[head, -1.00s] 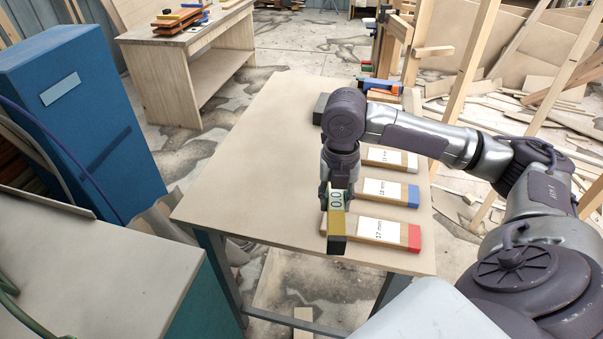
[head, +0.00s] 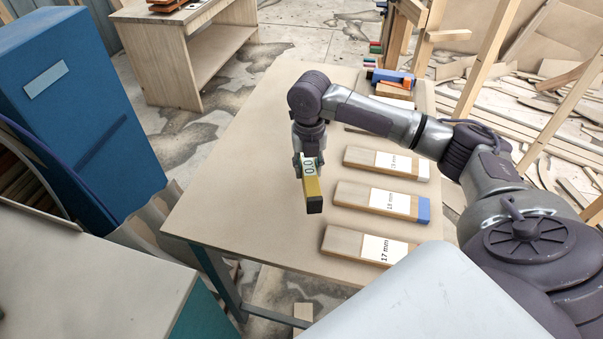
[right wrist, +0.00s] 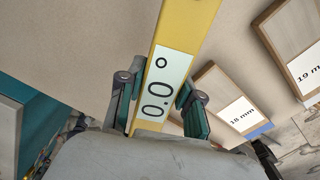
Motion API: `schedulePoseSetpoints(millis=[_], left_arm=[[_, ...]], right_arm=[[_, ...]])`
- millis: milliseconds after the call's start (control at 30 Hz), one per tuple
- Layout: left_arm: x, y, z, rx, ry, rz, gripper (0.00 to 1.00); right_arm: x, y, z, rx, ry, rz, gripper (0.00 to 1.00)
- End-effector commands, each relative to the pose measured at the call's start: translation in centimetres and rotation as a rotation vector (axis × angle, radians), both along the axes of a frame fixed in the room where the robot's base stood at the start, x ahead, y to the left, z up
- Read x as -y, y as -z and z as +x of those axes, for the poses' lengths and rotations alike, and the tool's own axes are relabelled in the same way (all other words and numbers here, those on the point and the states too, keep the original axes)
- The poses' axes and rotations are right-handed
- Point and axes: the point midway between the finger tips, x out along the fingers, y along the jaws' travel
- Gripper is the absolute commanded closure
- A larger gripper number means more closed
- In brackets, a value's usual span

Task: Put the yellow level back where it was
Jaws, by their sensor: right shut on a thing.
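The yellow level (head: 313,187) has a dark end and a pale display reading 0.0. My right gripper (head: 309,163) is shut on it and holds it above the table (head: 240,165), left of the row of wooden blocks. In the right wrist view the level (right wrist: 187,27) passes between the two fingers of my right gripper (right wrist: 160,100), with its display (right wrist: 160,86) between them. The far end of the level is hidden behind the gripper in the head view. My left gripper is not in view.
Labelled wooden blocks lie along the table's right side: a 17 mm block (head: 350,242), an 18 mm block (head: 355,198) with a blue end, and another (head: 365,158) behind. A blue tool (head: 385,76) lies at the far end. The table's left half is bare.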

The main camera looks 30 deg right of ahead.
Motion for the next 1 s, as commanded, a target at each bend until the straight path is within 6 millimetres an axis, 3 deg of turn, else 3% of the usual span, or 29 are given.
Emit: schedulePoseSetpoints(millis=[133, 367, 533, 900, 933, 1000], left_arm=[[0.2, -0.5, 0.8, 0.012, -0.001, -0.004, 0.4], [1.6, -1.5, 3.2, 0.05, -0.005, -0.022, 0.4], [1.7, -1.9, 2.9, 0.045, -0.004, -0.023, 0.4], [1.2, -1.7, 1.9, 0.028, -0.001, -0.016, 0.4], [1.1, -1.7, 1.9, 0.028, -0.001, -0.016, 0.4], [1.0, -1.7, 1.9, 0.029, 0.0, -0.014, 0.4]], right_arm=[[-0.5, 0.9, 1.8, 0.001, 0.001, 0.002, 1.0], [-0.6, 3.2, 2.0, -0.004, 0.001, -0.001, 1.0], [-0.5, 5.1, 2.1, -0.001, 0.0, -0.002, 1.0], [-0.5, 5.6, 2.1, 0.001, 0.0, 0.0, 1.0], [-0.5, 5.7, 2.1, 0.0, 0.0, 0.0, 0.62], [-0.5, 5.6, 2.1, 0.0, -0.001, 0.0, 0.5]])
